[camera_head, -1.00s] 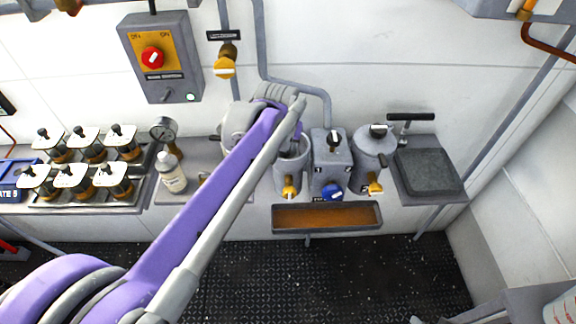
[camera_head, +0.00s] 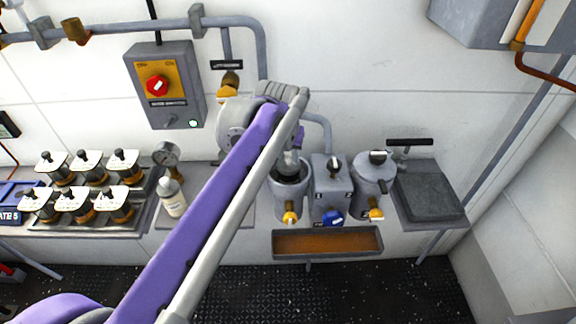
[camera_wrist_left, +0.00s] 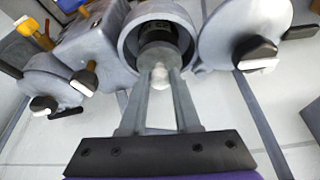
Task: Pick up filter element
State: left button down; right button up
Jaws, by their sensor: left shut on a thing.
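The filter element (camera_wrist_left: 158,38) shows in the left wrist view as a dark cylinder with a pale knob, inside the round rim of an open grey housing (camera_wrist_left: 128,42). My left gripper (camera_wrist_left: 160,76) is shut on the pale knob. In the head view the left gripper (camera_head: 290,160) is over the same housing (camera_head: 288,200), the leftmost of three grey units. The dark top of the element shows at its mouth. The lower part of the element is hidden inside the housing. My right gripper is not in view.
A grey box unit (camera_head: 329,192) and a lidded canister (camera_head: 371,185) stand close to the right. A brown drip tray (camera_head: 327,243) hangs below. A white bottle (camera_head: 172,198) and gauge (camera_head: 166,154) stand left. A grey slab (camera_head: 430,192) lies right.

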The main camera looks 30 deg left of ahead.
pick_arm(q)
notch_tip(320, 180, up, 12)
jog(key=p, duration=0.1)
jog(key=shift+f, duration=0.15)
jog(key=shift+s, duration=0.1)
